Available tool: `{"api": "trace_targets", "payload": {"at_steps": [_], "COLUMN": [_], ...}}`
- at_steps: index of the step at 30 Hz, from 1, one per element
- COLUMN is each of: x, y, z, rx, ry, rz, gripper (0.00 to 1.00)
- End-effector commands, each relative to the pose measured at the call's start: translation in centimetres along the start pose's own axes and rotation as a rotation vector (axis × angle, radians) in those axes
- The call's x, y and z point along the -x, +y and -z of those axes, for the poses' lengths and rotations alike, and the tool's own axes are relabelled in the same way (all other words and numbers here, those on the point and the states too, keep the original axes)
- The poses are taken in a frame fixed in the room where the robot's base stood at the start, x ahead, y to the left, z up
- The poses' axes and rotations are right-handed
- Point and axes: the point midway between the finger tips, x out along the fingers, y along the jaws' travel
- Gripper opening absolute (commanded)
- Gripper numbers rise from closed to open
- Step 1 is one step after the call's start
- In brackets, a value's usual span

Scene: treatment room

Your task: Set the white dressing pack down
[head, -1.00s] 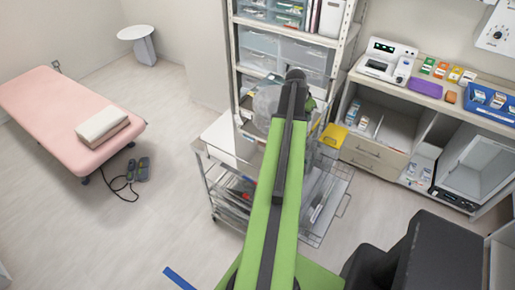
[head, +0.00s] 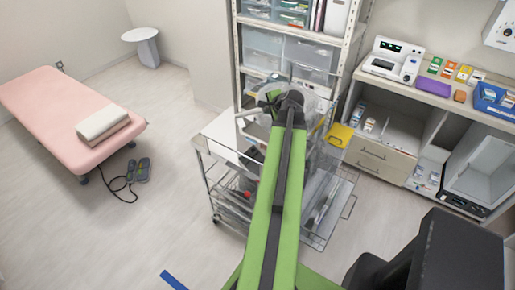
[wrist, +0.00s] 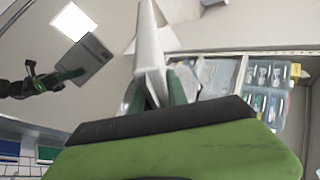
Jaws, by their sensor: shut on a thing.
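My gripper (wrist: 158,95) is shut on the white dressing pack (wrist: 150,48), which shows nearly edge-on as a thin white slab between the green fingers in the wrist view. In the head view my gripper (head: 268,100) is at the far end of my green arm, above the back of a wire trolley. I cannot make out the pack clearly there. The trolley's white top (head: 222,132) shows to the left of my arm; the rest of the top is partly hidden behind the arm.
A shelf unit with clear drawers (head: 262,48) stands just behind the trolley. A counter (head: 420,88) with a device and small boxes is at the right. A pink couch (head: 60,115) with a folded towel (head: 103,123) is at the left. Open floor lies between couch and trolley.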

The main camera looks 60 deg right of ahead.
Motion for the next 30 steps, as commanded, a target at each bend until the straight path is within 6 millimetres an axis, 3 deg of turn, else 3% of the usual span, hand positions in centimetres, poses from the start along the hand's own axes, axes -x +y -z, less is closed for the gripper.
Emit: {"api": "trace_targets", "payload": {"at_steps": [16, 28, 29, 30], "x": [-5.7, -6.1, -6.1, -6.1], "y": [6.8, 7.3, 7.4, 7.4], "z": [0.1, 0.1, 0.1, 0.1], "rx": [0.001, 0.001, 0.001, 0.001], "ry": [0.001, 0.001, 0.001, 0.001], "rz": [-0.002, -0.002, -0.002, -0.002], "gripper": [0.00, 0.00, 0.22, 0.27]}}
